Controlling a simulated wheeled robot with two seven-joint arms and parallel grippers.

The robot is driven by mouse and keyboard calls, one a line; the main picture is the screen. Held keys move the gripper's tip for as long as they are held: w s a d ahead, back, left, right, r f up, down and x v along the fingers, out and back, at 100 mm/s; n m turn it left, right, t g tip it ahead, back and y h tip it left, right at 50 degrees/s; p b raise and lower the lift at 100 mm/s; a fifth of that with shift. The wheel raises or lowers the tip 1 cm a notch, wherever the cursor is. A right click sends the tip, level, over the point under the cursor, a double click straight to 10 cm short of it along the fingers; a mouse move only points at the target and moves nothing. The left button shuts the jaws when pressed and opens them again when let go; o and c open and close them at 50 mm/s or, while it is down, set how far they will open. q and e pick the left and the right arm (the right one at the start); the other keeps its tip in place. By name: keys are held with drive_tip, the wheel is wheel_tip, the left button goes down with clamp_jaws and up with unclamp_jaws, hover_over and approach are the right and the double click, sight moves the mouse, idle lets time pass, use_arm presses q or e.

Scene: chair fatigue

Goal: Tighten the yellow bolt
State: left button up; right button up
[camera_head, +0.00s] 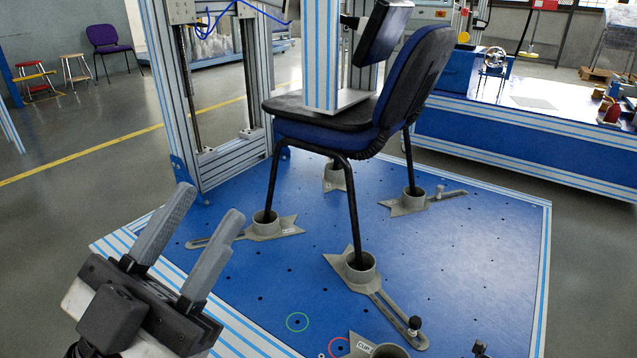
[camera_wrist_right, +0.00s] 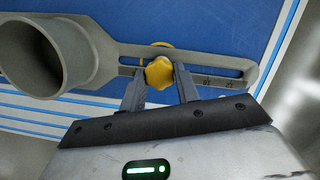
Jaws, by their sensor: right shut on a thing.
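The yellow bolt (camera_wrist_right: 159,73) has a lobed head and sits in the slot of a grey clamp (camera_wrist_right: 103,45) in the right wrist view. My right gripper (camera_wrist_right: 159,82) is shut on the bolt head, one finger on each side of it. The bolt's shaft is hidden beneath the head. The clamp's round cup (camera_wrist_right: 32,58) is at the left and looks empty. My left gripper (camera_head: 210,204) is open and empty at the lower left of the head view, above the plate's front-left edge. My right gripper does not show in the head view.
A chair (camera_head: 325,130) stands on the blue perforated plate (camera_head: 460,240), its legs in grey clamp cups (camera_head: 360,262). Another clamp cup (camera_head: 388,350) is cut off at the bottom edge. A metal frame (camera_head: 215,165) rises behind. The plate's right side is mostly clear.

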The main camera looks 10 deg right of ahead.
drive_tip(key=shift+m, duration=0.5)
drive_tip(key=shift+a+r+m+h+p, duration=0.1)
drive_tip(key=shift+m+h+p, duration=0.2)
drive_tip(key=shift+m, duration=1.1)
drive_tip(key=shift+m+g, duration=0.4)
drive_tip(key=shift+m, duration=0.2)
drive_tip(key=shift+h, duration=0.3)
drive_tip(key=m, duration=0.4)
drive_tip(key=shift+a+g, duration=0.1)
drive_tip(key=shift+g, duration=0.3)
drive_tip(key=o, duration=1)
